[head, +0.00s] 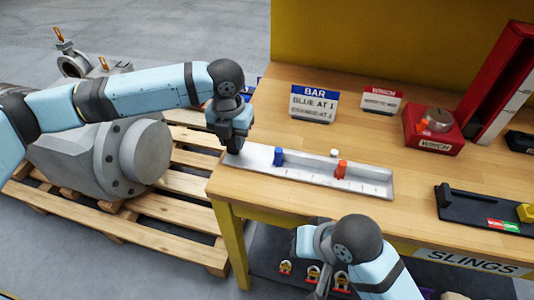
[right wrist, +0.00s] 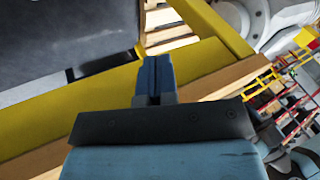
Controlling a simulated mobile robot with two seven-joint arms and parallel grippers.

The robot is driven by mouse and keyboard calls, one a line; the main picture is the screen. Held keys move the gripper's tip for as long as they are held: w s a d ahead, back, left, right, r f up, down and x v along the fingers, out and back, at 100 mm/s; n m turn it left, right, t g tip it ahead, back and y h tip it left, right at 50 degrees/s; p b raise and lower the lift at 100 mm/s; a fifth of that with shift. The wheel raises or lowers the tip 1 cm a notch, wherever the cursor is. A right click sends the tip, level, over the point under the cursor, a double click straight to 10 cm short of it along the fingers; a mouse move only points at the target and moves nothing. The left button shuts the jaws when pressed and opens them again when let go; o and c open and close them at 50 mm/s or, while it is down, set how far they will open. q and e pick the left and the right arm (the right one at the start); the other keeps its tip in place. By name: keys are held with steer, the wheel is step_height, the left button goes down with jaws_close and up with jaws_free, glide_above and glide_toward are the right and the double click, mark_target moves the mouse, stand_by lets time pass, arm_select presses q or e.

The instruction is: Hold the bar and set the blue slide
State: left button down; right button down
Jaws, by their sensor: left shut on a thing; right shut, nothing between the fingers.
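The bar (head: 310,177) is a long pale metal channel with tick marks, lying along the table's front edge. A blue slide (head: 279,156) stands upright on it, left of the middle. A red slide (head: 341,169) stands farther right, with a small white knob (head: 334,153) behind it. My left gripper (head: 234,149) points down and is shut on the bar's left end; its fingertips are partly hidden. My right gripper (right wrist: 155,75) is shut and empty in the right wrist view. In the head view it is in front of the table, below the bar, and touches neither slide.
A sign (head: 314,103) behind the bar reads "BAR, BLUE AT 1"; its lower line is unclear. A red winch box (head: 433,130) and a black tray (head: 480,213) stand to the right. The yellow table edge (right wrist: 110,102) is close to my right gripper.

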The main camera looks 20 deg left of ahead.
mark_target(278, 157)
arm_select(q)
steer(key=shift+s+f, duration=0.2)
steer(key=shift+f, duration=0.1)
arm_select(e)
steer(key=w+a+r+n+t+h, duration=0.3)
steer(key=a+r, duration=0.4)
steer(key=r, duration=0.1)
steer(key=w+a+r+n+t+h, duration=0.2)
steer(key=w+a+r+h, duration=0.1)
steer(key=a+r, duration=0.5)
steer(key=shift+h, duration=0.3)
steer(key=x, duration=0.9)
steer(key=shift+w+d+f, duration=0.2)
steer(key=shift+w+d, duration=0.1)
steer(key=shift+w, duration=0.1)
steer(key=shift+w+d+r, duration=0.1)
steer(key=shift+w+d, duration=0.75)
steer(key=shift+d, duration=0.05)
steer(key=shift+w+d, duration=0.35)
steer(key=shift+d, duration=0.05)
